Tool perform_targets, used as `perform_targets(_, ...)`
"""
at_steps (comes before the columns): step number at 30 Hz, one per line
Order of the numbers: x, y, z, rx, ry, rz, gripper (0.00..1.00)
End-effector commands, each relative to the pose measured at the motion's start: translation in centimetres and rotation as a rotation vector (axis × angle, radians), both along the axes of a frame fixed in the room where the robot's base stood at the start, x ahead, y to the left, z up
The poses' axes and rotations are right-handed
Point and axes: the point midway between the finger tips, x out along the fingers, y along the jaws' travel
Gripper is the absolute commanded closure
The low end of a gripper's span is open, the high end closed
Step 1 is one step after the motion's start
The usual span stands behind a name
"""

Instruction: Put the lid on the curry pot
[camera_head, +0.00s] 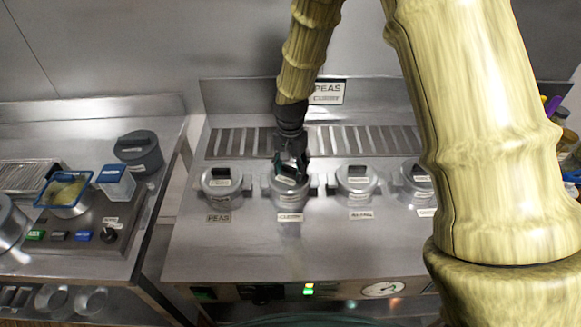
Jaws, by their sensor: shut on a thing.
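My gripper (291,164) points down over the second pot from the left in the row. It is shut on the lid (288,180), whose handle is mostly hidden between the fingers. The lid is at the mouth of the curry pot (290,200), a round steel pot with side lugs. I cannot tell whether the lid rests fully on the rim or sits slightly above it. A small plate, seemingly reading "CURRY" (289,217), is in front of this pot.
The peas pot (222,190) stands close on the left; a third pot (355,188) and a fourth (415,185) stand to the right, all lidded with dark handles. A slotted vent (235,143) runs behind. The steel counter (240,255) in front is clear.

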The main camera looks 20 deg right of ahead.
Motion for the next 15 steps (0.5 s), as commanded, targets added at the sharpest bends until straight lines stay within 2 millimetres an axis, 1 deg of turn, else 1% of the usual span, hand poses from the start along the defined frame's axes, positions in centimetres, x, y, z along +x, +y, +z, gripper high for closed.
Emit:
perform_targets(8, 0.01, 0.0, 0.02, 0.0, 0.0, 0.0, 0.75)
perform_targets(9, 0.02, 0.01, 0.03, 0.0, 0.0, 0.0, 0.42)
perform_targets(12, 0.01, 0.0, 0.03, 0.0, 0.0, 0.0, 0.24)
perform_targets(15, 0.01, 0.0, 0.03, 0.0, 0.0, 0.0, 0.24)
